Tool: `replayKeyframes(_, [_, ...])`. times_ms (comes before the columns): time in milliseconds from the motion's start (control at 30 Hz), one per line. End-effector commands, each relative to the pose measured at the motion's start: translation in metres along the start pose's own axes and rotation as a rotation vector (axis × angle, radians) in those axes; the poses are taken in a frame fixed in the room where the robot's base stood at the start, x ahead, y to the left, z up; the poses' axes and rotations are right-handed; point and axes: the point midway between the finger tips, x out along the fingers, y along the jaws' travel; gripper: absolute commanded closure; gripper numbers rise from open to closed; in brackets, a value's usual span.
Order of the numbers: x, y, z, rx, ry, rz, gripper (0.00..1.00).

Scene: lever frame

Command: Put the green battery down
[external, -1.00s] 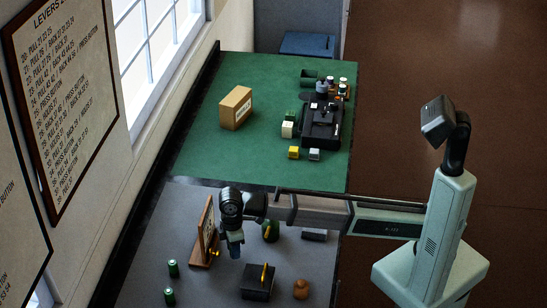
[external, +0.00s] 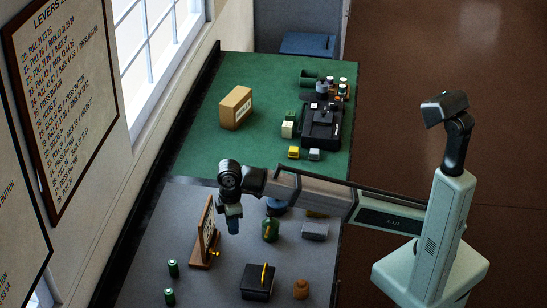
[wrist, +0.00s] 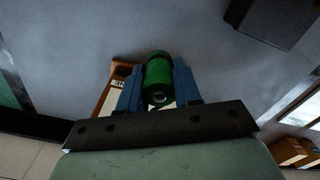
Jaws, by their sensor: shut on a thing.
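A green battery (wrist: 158,80) stands out between the blue fingers of my gripper (wrist: 158,88) in the wrist view. The fingers are shut on its sides and hold it above the grey surface. In the external view my gripper (external: 233,226) hangs beside the wooden lever frame (external: 204,238), over the grey table (external: 240,262). The held battery cannot be made out there. Two other green batteries, one (external: 173,268) farther back and one (external: 169,297) nearer, stand upright at the left of the grey table.
A black box (external: 257,282) with a yellow lever stands at the front. A brown jar (external: 301,289), a green bottle (external: 270,230) and a grey block (external: 315,231) are to the right. A green mat (external: 205,150) behind carries a cardboard box (external: 236,108) and several small items.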

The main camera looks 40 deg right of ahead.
Motion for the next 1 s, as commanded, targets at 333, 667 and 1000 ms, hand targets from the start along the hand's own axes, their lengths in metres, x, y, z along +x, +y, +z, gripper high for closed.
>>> replayKeyframes(333, [-0.002, 0.106, 0.045, 0.167, 0.005, 0.002, 0.99])
replayKeyframes(667, [-0.004, 0.194, 0.107, 0.324, 0.011, 0.005, 0.99])
replayKeyframes(1000, [-0.004, 0.27, 0.186, 0.486, 0.016, 0.01, 0.99])
